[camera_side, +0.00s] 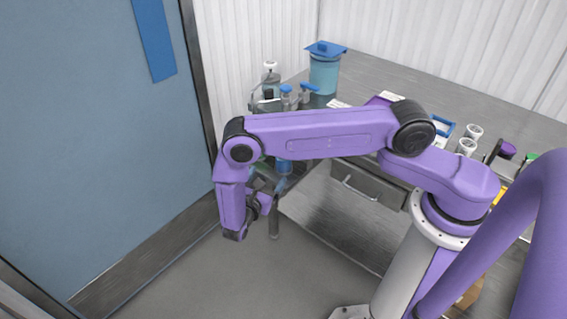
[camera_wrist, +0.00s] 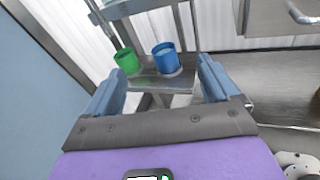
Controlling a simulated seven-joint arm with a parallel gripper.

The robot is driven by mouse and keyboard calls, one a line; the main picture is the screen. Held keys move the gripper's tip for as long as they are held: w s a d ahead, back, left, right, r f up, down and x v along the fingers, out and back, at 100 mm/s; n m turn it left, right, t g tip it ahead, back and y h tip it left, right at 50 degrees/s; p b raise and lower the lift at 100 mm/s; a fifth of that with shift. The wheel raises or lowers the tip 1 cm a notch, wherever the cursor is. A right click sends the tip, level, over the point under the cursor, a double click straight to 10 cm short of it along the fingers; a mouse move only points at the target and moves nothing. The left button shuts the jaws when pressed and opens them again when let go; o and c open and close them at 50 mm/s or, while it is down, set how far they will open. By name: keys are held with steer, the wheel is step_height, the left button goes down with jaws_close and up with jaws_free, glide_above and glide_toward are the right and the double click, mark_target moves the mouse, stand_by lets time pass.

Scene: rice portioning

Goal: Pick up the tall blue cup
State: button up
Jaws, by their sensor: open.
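A blue cup (camera_wrist: 166,59) stands upright on a small metal stand in the wrist view, between and beyond the two fingers of my gripper (camera_wrist: 160,72). In the side view the blue cup (camera_side: 284,166) shows just below my forearm, partly hidden by it. My gripper (camera_side: 264,188) is at the lower left there, apart from the cup. Its blue-grey fingers are wide apart with nothing between them.
A green cup (camera_wrist: 127,61) stands left of the blue cup, close to the left finger's line. A teal container with a blue lid (camera_side: 324,72) stands on the metal counter (camera_side: 390,75). A drawer (camera_side: 365,184) is under the counter. A blue door (camera_side: 85,130) is at left.

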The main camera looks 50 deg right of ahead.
mark_target(282, 164)
step_height(282, 164, down, 6)
steer(key=d+n+t, duration=0.2)
steer(key=n, duration=0.1)
steer(key=shift+h, duration=0.3)
steer(key=x, duration=1.1)
steer(key=shift+s+d+r, duration=0.15)
steer(key=shift+d+r, duration=0.05)
steer(key=shift+d, duration=0.15)
steer(key=shift+f+x, duration=0.2)
steer(key=shift+x, duration=2.6)
steer(key=shift+a, duration=0.1)
steer(key=c, duration=1.1)
steer(key=shift+c, duration=0.2)
steer(key=shift+r, duration=0.2)
